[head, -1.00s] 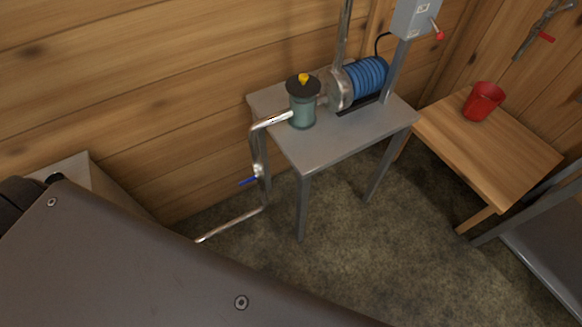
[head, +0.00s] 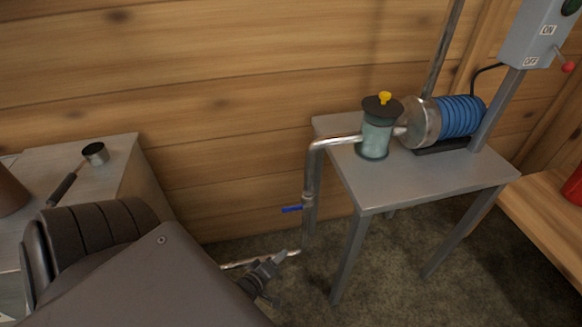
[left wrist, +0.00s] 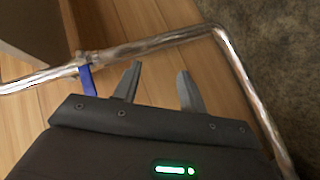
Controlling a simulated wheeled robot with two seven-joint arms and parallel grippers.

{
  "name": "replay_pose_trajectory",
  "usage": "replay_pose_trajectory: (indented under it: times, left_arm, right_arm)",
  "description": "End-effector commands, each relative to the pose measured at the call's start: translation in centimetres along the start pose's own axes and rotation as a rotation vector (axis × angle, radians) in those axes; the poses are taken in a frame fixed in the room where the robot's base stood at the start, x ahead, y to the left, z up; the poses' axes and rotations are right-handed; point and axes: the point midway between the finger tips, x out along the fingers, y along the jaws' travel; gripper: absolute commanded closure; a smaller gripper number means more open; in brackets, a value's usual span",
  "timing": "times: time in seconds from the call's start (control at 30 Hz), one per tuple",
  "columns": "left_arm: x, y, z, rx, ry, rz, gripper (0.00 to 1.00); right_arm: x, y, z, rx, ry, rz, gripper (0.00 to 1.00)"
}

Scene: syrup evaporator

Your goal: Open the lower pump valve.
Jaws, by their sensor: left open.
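The lower pump valve has a blue handle (head: 292,209) on the vertical metal pipe (head: 310,180) left of the pump table. The handle sticks out sideways to the left, across the pipe. My left gripper (head: 270,267) is open and empty, below and a little left of the handle, near the low horizontal pipe. In the left wrist view the two fingers of the left gripper (left wrist: 157,86) are spread apart, and the blue handle (left wrist: 87,79) lies to their left, apart from them. My right gripper is not in view.
A grey table (head: 420,182) carries a strainer pot (head: 376,138) with a yellow knob and a blue pump motor (head: 460,116). A switch box (head: 537,32) stands at the right. A dark-handled metal cup (head: 95,153) rests on a surface at left. The wooden wall is close behind the pipe.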

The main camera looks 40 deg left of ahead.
Motion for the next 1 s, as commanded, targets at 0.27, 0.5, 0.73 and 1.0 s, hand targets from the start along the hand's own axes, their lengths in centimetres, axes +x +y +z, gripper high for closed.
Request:
replay_pose_trajectory:
  times: [0.27, 0.5, 0.73, 1.0]
  left_arm:
    - [-1.5, 7.0, -5.3, -0.34, 0.106, 0.291, 0.58]
    - [-2.4, 8.9, -6.5, -0.405, 0.113, 0.35, 0.58]
    - [-0.7, 9.5, -6.8, -0.403, 0.112, 0.352, 0.58]
    - [4.1, 11.0, -7.6, -0.402, 0.111, 0.351, 0.58]
  right_arm:
    - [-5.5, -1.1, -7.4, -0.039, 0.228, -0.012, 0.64]
    - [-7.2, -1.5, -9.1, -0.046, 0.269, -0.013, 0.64]
    - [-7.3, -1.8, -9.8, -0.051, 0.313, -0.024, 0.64]
    - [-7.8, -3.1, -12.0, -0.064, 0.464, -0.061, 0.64]
